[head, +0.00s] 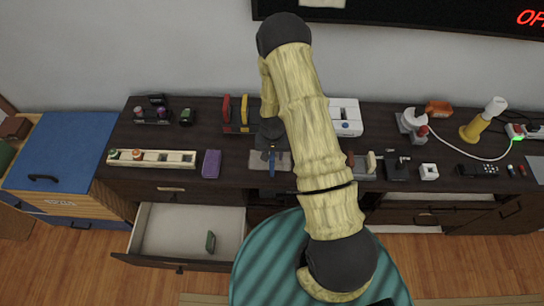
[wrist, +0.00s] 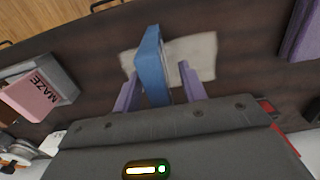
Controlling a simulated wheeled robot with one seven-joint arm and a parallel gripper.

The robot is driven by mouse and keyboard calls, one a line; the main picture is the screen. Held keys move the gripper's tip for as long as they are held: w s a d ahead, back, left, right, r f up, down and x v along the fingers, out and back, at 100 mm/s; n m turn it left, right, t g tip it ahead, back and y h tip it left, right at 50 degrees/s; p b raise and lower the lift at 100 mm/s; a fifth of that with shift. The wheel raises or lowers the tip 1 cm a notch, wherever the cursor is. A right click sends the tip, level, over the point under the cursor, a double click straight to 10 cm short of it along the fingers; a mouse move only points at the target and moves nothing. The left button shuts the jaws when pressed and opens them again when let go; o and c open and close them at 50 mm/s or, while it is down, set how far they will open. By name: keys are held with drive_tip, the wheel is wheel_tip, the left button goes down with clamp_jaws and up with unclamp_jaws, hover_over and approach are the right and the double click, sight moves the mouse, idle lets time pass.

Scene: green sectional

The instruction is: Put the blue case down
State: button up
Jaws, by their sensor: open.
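The blue case (wrist: 152,65) stands on edge between the two purple fingers of my gripper (wrist: 158,84) in the wrist view. A gap shows beside the case, and the fingers are open around it. Its lower end is over a pale grey mat (wrist: 198,50), and it appears to rest there. In the head view the blue case (head: 272,164) shows as a thin strip below my gripper (head: 271,148), over the mat (head: 257,161) on the dark cabinet top (head: 230,182). Part of the case is hidden by my gripper.
A purple case (head: 211,163) stands left of the mat. A pink box marked MAZE (wrist: 40,92) sits in a grey holder on the other side. Red and yellow items (head: 235,112) stand behind. An open drawer (head: 190,230) juts out at the front left, with a small green object (head: 210,241) inside.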

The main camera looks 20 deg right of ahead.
drive_tip(key=shift+f, duration=0.85)
drive_tip(key=shift+w, duration=0.1)
clamp_jaws()
